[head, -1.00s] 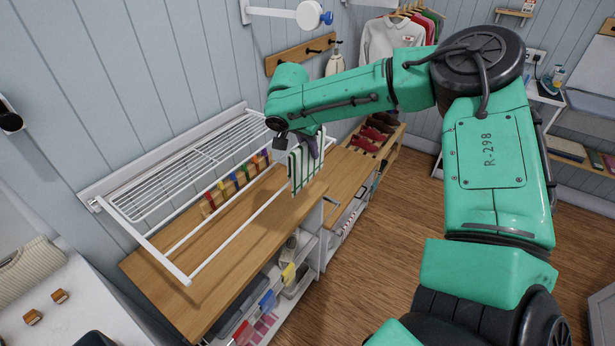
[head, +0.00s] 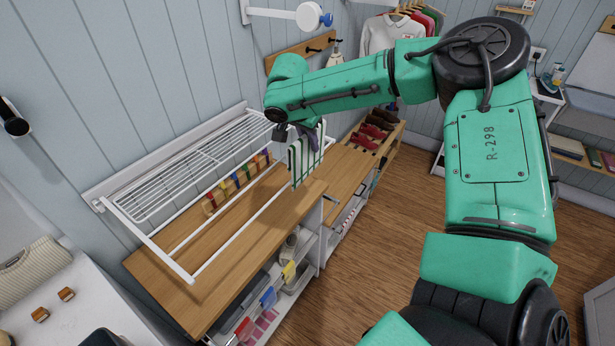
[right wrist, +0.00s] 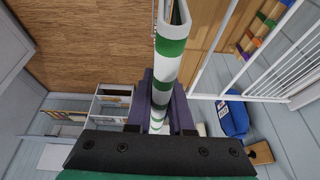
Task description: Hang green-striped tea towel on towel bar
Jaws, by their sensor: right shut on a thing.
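The green-and-white striped tea towel (head: 304,160) hangs down from my right gripper (head: 300,132) at the far right end of the wall rack. In the right wrist view, my right gripper's purple fingers (right wrist: 161,108) are shut on the folded towel (right wrist: 171,62), seen edge-on. The white front rail of the rack (head: 232,236), which serves as a towel bar, runs up to the towel. The towel hides the rail's far end, and I cannot tell whether they touch. A white rail (right wrist: 212,55) runs apart from the towel in the wrist view. My left gripper is not in view.
The rack's wire shelf (head: 190,165) is above a wooden counter (head: 205,285). Coloured pegs (head: 240,180) stand at the wall side. Open shelves (head: 285,270) with bins lie below. A shoe rack (head: 360,143) is beyond. The wooden floor (head: 390,230) is clear.

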